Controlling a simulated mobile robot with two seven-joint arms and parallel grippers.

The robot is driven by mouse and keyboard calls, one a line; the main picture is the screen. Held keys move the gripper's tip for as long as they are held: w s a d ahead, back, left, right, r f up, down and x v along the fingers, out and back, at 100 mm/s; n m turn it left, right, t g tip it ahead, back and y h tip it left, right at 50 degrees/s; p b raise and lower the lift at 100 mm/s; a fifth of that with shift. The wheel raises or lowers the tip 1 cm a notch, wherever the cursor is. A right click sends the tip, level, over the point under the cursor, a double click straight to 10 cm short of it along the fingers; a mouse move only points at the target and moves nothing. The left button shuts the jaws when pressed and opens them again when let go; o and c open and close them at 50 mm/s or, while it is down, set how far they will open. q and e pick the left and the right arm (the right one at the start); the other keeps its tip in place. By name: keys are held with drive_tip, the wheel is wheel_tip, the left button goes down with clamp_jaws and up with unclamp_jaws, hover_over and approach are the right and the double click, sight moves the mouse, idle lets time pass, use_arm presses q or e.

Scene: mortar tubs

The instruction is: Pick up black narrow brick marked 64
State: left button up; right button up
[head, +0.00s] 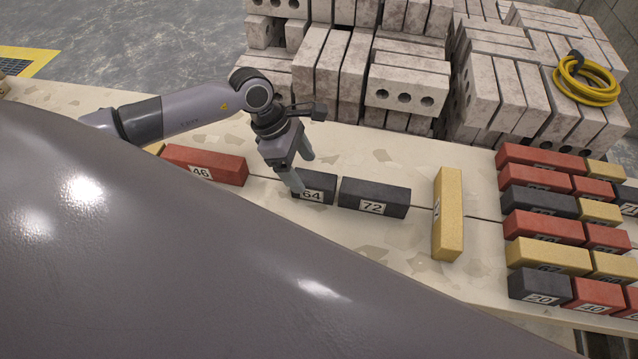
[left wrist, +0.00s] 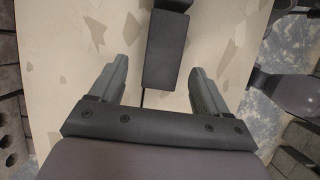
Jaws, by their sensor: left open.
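The black narrow brick marked 64 (head: 316,188) lies on the pale bench top, its number on the side facing the head camera. My left gripper (head: 303,173) is open at its left end, one finger in front of the brick and the other behind. In the left wrist view, the black brick (left wrist: 165,50) shows between the two spread fingers of my left gripper (left wrist: 162,68), with gaps on both sides. I cannot tell the exact height of the fingertips. My right gripper is not in view.
A black brick marked 72 (head: 374,198) lies close to the right of brick 64. A red brick marked 46 (head: 205,165) lies to the left. A yellow brick (head: 447,215) lies crosswise farther right, before rows of coloured bricks. Grey block stacks (head: 405,88) stand behind.

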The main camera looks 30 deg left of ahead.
sight(310, 177)
use_arm(q)
drive_tip(key=x, duration=0.6)
drive_tip(key=shift+d, duration=0.4)
drive_tip(key=shift+r, duration=0.2)
drive_tip(key=c, duration=1.4)
